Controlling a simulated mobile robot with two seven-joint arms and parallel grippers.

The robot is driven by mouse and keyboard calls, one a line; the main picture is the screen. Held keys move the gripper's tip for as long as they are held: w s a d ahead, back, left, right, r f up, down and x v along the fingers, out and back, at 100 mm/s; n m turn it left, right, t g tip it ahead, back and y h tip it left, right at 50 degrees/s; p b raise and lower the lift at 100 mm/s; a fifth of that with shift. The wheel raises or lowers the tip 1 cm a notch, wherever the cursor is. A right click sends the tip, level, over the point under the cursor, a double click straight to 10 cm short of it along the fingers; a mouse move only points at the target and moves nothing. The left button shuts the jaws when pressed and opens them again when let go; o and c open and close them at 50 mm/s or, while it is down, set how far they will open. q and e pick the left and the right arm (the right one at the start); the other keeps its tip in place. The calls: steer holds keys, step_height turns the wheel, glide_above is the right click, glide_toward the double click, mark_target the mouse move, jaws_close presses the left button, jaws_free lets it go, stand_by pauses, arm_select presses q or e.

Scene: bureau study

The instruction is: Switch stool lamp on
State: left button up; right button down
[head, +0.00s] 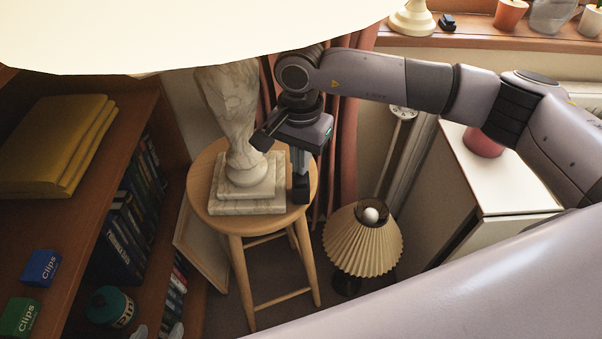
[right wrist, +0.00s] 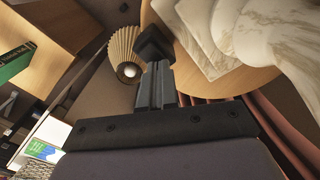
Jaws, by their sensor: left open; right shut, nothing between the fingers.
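The stool lamp has a veined marble stem (head: 233,110) and a stepped square marble base (head: 245,200). It stands upright on a round wooden stool (head: 205,180). A large cream shade (head: 190,35) fills the top of the head view above it. I cannot make out a switch, and I cannot tell if the lamp is lit. My right gripper (head: 300,192) points down beside the right side of the base, near the stool's edge. In the right wrist view its fingers (right wrist: 154,50) are shut and empty, close to the marble base (right wrist: 205,35). My left gripper is not in view.
A lamp with a pleated shade (head: 362,245) stands low, right of the stool. A bookshelf (head: 60,215) with folders and clip boxes is at left. A reddish curtain (head: 345,150) hangs behind. A white-topped cabinet (head: 500,185) is at right.

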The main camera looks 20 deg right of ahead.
steer(key=shift+r+p, duration=1.4)
steer(key=shift+r, duration=1.8)
